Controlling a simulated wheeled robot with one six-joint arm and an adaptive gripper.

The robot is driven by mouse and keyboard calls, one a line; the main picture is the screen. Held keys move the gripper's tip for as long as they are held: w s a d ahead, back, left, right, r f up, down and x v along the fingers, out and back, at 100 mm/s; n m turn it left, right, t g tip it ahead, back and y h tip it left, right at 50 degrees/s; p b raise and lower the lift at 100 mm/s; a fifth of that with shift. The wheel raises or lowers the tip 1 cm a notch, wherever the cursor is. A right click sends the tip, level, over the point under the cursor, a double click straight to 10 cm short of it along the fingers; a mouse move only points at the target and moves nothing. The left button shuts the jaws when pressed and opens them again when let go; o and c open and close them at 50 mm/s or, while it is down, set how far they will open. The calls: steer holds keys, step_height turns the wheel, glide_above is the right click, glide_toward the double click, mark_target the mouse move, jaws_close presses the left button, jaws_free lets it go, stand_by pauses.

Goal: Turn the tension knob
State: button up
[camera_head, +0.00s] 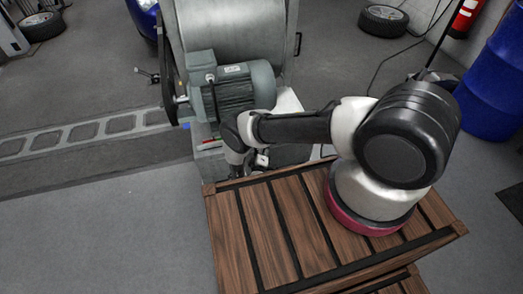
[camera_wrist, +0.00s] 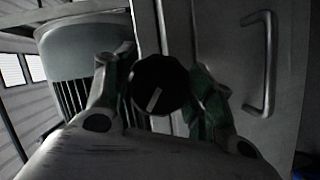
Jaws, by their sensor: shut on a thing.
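The tension knob (camera_wrist: 160,84) is a round black knob with a pale pointer line, in the middle of the wrist view. Its line runs from the centre toward the lower left. My gripper (camera_wrist: 160,95) has one finger on each side of the knob and is shut on it. In the head view my own arm covers the knob, and my gripper's fingers cannot be made out there.
A green-grey motor (camera_head: 232,92) and a large metal drum (camera_head: 232,30) stand beyond my arm. The wrist view shows a metal handle (camera_wrist: 268,65) right of the knob. A blue barrel (camera_head: 497,85) stands at the right. Grey floor (camera_head: 100,240) is clear at the left.

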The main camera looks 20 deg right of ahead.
steer(key=o, duration=1)
steer(key=v, duration=1.2)
steer(key=shift+r, duration=0.1)
